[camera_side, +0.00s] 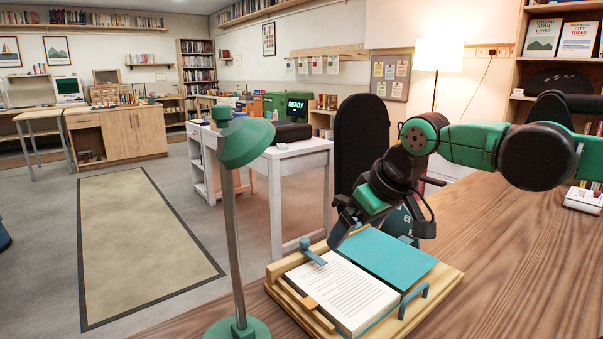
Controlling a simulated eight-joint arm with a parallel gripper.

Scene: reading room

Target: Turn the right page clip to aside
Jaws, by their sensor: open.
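An open book lies in a wooden cradle (445,281), with a printed white page (343,291) on the left and a plain teal side (390,254) on the right. A teal clip (313,252) sits at the page's upper left edge, its arm reaching over the page corner. An orange clip (311,303) sits at the lower left edge. A teal arched piece (413,299) stands at the cradle's right side. Which one is the right page clip I cannot tell. My gripper (378,235) is open and empty, above the cradle's far edge, apart from the clips.
A green desk lamp (238,230) stands close in front, left of the cradle. A dark teal object (399,222) is partly hidden behind my gripper. A white desk (290,160) stands beyond.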

